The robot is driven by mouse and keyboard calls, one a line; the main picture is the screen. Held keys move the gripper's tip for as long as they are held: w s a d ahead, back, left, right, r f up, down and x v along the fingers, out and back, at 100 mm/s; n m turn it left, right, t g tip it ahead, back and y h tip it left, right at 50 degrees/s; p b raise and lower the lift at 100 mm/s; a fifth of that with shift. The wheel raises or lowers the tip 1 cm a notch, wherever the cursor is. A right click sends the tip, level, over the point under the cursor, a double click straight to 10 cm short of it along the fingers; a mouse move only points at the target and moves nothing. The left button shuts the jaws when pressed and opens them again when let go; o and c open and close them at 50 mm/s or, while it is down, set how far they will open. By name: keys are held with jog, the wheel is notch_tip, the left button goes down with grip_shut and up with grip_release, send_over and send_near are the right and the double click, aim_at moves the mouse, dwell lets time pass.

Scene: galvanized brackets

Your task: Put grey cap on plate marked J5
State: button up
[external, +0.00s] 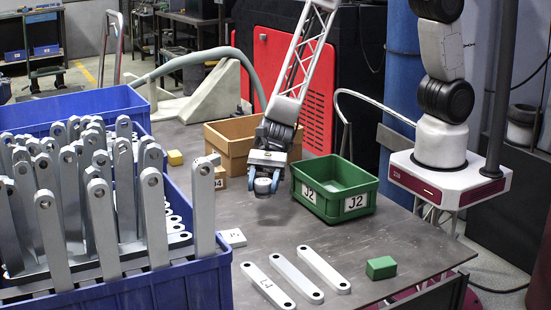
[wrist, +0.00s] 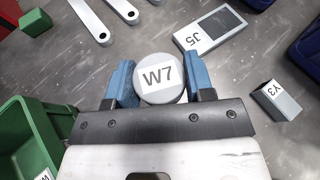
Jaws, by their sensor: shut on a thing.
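The grey cap (wrist: 163,92) is round and carries a white label reading W7. My gripper (wrist: 160,84) is shut on it, with one blue finger on each side. In the external view my gripper (external: 264,184) holds the cap (external: 262,187) above the table, left of the green bin. The plate marked J5 (wrist: 207,30) lies flat on the table, up and to the right of the cap in the wrist view, apart from it. It is a light plate with a dark rectangle beside its label. In the external view the pale plate (external: 232,238) lies in front of my gripper.
A green bin marked J2 (external: 335,188) stands right of my gripper, a cardboard box (external: 225,146) behind. A blue crate of brackets (external: 190,285) is at left. Flat brackets (external: 296,278) and a green block (external: 381,267) lie in front. A block marked Y3 (wrist: 277,101) lies beside the cap.

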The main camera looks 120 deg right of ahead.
jog(key=shift+s+a+f+n+y, duration=0.2)
jog(key=shift+s+a, duration=0.1)
jog(key=shift+a, duration=0.2)
jog(key=shift+s+a+f+n+y, duration=0.15)
jog(key=shift+s+a, duration=0.1)
jog(key=shift+a, duration=0.2)
jog(key=shift+w, duration=0.1)
send_over(234, 238)
jog(key=w+d, duration=0.2)
jog(key=w, duration=0.2)
jog(key=shift+s+f, duration=0.2)
jog(key=shift+f, duration=0.55)
jog(key=shift+f, duration=1.75)
jog(key=shift+f, duration=0.1)
